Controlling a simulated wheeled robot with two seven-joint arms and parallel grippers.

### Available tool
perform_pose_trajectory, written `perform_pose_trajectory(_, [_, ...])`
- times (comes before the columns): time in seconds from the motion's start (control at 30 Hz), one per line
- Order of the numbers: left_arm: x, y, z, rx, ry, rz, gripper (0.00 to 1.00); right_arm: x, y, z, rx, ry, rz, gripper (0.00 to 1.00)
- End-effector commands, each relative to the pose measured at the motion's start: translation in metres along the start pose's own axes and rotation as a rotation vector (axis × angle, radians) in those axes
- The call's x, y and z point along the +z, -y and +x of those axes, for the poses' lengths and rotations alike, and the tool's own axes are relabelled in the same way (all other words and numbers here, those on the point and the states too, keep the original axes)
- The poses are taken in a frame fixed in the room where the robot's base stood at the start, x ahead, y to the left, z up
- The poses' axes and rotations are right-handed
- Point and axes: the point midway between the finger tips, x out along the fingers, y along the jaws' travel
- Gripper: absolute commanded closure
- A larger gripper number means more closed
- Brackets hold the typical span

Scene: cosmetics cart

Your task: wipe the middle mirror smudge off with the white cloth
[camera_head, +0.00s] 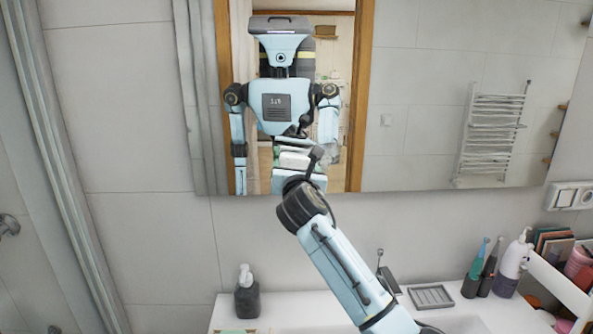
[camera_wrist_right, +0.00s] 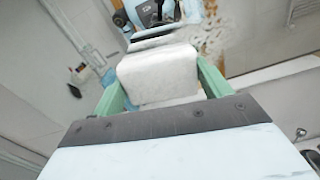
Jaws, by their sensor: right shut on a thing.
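The mirror (camera_head: 420,100) hangs on the wall ahead and reflects my own body. My right gripper (camera_head: 296,156) reaches up to the mirror's lower part, largely hidden behind my wrist. In the right wrist view its green fingers (camera_wrist_right: 160,88) are shut on the white cloth (camera_wrist_right: 158,72), which sticks out ahead toward the mirror. Whether the cloth touches the glass I cannot tell. A brown speckled smudge (camera_wrist_right: 212,36) shows just right of the cloth in the wrist view. In the head view the smudge is not clear. My left gripper is not directly seen.
A dark soap bottle (camera_head: 246,292) stands on the white counter (camera_head: 300,306) at the left. A faucet (camera_head: 388,280), a soap dish (camera_head: 431,297), toothbrushes (camera_head: 480,275) and a white pump bottle (camera_head: 513,262) stand to the right. The wall below the mirror is bare.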

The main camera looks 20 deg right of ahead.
Motion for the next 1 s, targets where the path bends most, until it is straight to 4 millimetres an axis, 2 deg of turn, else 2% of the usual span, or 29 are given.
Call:
perform_pose_trajectory(0.5, [0.000, 0.000, -0.002, 0.000, 0.000, 0.000, 0.28, 0.001, 0.001, 0.008, 0.000, 0.001, 0.000, 0.50])
perform_pose_trajectory(0.8, [-0.003, 0.001, -0.029, 0.000, 0.000, 0.000, 0.28, 0.008, 0.025, 0.007, 0.000, 0.001, -0.001, 0.50])
perform_pose_trajectory(1.0, [-0.003, 0.001, -0.037, 0.000, 0.000, 0.000, 0.28, 0.008, 0.037, 0.006, 0.000, 0.001, 0.000, 0.50])
